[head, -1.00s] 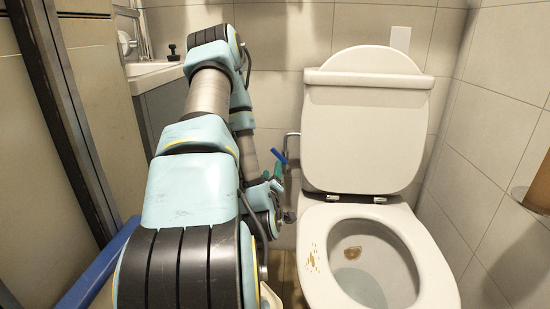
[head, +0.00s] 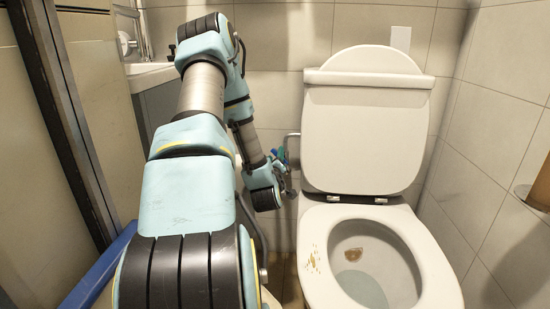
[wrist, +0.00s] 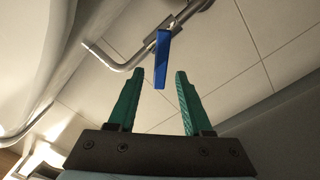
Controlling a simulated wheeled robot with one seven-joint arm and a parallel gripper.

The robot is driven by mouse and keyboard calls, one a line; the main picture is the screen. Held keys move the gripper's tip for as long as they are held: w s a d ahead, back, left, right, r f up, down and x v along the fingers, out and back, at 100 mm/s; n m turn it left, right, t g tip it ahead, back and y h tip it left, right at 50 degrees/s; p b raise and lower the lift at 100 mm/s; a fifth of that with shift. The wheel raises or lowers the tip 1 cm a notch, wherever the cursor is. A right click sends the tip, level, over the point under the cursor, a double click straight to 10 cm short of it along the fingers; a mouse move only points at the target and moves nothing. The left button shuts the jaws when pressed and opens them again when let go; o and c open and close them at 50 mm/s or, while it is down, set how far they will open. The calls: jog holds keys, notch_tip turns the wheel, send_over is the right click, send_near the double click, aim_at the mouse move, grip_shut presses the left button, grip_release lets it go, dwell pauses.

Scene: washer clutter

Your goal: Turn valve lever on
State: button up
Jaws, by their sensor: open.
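The blue valve lever (wrist: 161,60) is on a metal pipe (wrist: 128,66) beside the toilet, at the top centre of the wrist view. In the head view the lever (head: 283,152) is a small blue patch, partly hidden by my gripper and arm. My gripper (wrist: 158,74) is open, with two green fingers apart and nothing between their pads. The lever's free end hangs in the picture near the gap between the fingertips. I cannot tell whether the lever's end is between the tips in depth.
The white toilet (head: 365,135) stands right of my gripper, its lid up and its bowl open. The tiled wall (head: 280,60) is behind the pipe. A sink (head: 150,75) and cabinet are at left. A blue bar (head: 98,268) lies at lower left.

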jog(key=shift+c, duration=0.3)
grip_shut()
jog(key=shift+d, duration=0.1)
jog(key=shift+d+r+m+b, duration=0.15)
jog(key=shift+d+m, duration=0.3)
jog(key=shift+m, duration=1)
jog(key=shift+d+r+m+b, duration=0.15)
jog(key=shift+d+m, duration=0.35)
jog(key=shift+m, duration=0.9)
jog(key=shift+d+r+m+b, duration=0.1)
jog(key=shift+d+r+m, duration=0.25)
jog(key=shift+m, duration=1.1)
jog(key=shift+d+f, duration=0.1)
jog(key=shift+o, duration=0.3)
grip_release()
